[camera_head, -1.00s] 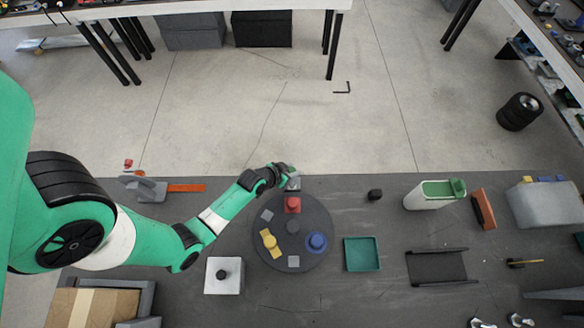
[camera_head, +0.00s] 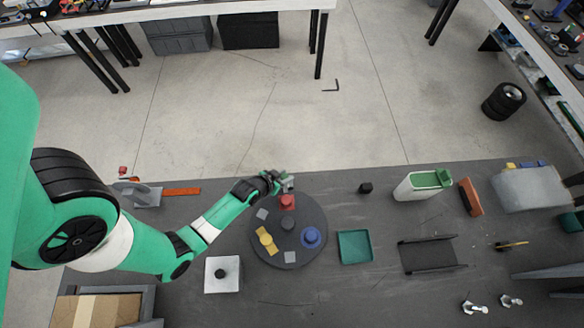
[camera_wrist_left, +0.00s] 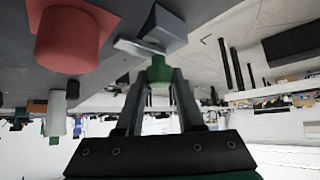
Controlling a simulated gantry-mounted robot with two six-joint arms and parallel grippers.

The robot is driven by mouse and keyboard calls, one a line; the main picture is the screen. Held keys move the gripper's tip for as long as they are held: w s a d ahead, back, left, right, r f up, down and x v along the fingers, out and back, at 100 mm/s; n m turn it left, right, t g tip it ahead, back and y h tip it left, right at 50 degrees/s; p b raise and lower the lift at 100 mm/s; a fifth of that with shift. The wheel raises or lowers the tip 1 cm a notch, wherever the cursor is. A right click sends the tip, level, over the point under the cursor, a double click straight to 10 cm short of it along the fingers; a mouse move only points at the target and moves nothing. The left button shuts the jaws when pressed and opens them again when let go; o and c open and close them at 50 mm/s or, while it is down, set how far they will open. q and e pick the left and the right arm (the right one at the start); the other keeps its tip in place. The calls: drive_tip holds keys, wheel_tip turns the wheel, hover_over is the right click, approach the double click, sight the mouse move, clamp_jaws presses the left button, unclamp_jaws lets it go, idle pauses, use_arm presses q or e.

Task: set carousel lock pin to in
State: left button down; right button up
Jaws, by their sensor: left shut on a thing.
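The carousel is a dark round disc (camera_head: 262,218) on the grey table. It carries a red piece (camera_head: 287,202), a yellow piece (camera_head: 266,238) and a blue piece (camera_head: 311,237). A small grey bracket (camera_head: 288,185) stands at its far edge, and shows larger in the left wrist view (camera_wrist_left: 168,28). My left gripper (camera_head: 282,181) is at this bracket, beyond the red piece. In the left wrist view its fingers (camera_wrist_left: 159,88) are shut on a green knob (camera_wrist_left: 159,70), which I take for the lock pin's. My right gripper is not in view.
A white block with a black knob (camera_head: 223,275) stands left of the carousel. A green tray (camera_head: 355,247) is at its right, with a small black block (camera_head: 366,188) behind. An orange bar (camera_head: 181,191) lies at the far left. The table's far edge is close behind my left gripper.

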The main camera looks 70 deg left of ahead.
use_arm(q)
drive_tip(key=c, duration=0.9)
unclamp_jaws()
drive_tip(key=shift+d, duration=0.1)
drive_tip(key=o, duration=0.4)
drive_tip(key=shift+d, duration=0.15)
drive_tip(key=shift+s+r, duration=0.2)
drive_tip(key=shift+r, duration=0.1)
drive_tip(key=p+v, duration=0.3)
drive_tip(key=v, duration=0.8)
